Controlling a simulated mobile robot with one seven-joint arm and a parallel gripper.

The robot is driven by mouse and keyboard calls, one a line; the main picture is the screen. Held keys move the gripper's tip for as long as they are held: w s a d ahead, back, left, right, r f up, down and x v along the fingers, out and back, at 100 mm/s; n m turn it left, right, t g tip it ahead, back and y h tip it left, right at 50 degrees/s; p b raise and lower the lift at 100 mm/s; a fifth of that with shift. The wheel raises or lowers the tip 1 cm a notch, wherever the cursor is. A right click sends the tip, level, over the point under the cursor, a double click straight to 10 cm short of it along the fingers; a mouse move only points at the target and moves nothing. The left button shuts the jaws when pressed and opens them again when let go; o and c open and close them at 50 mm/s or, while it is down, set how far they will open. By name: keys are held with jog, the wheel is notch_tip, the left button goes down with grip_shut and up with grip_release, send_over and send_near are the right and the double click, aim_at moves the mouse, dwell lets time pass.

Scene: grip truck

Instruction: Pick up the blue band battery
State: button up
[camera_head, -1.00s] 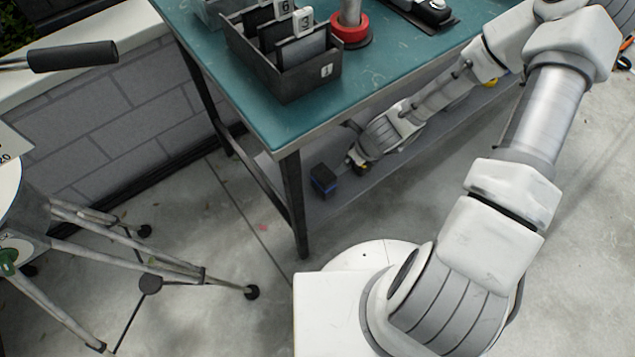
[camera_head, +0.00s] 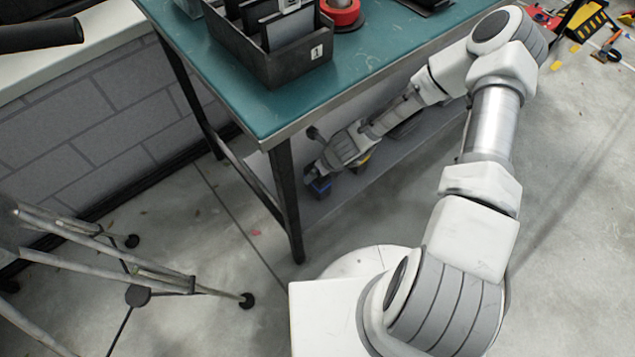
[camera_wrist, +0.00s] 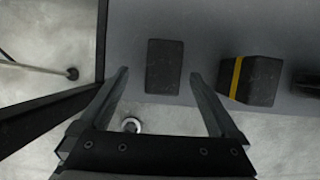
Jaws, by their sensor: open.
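The blue band battery (camera_head: 320,187) is a small dark block with blue on its side, on the lower shelf under the green-topped bench. In the wrist view a plain dark block (camera_wrist: 165,62) lies just ahead of and between my fingertips; it appears to be this battery, but no blue shows there. My gripper (camera_wrist: 158,76) is open, its two fingers spread to either side of the block's near end. In the head view my gripper (camera_head: 313,172) is at the battery, and partly covers it.
A yellow-banded dark battery (camera_wrist: 236,78) stands right of my right finger, with another dark block (camera_wrist: 308,82) beyond it. The shelf (camera_head: 345,198) lies below the bench top (camera_head: 262,112), beside a dark bench leg (camera_head: 286,200). A tripod (camera_head: 140,270) stands at left.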

jog(key=b+x, duration=0.1)
jog(key=x, duration=0.1)
jog(key=b+x, duration=0.1)
jog(key=x, duration=0.2)
jog(key=shift+w+d+f+b, duration=0.1)
jog(key=shift+w+d+b, duration=0.1)
jog(key=shift+b, duration=0.2)
grip_shut()
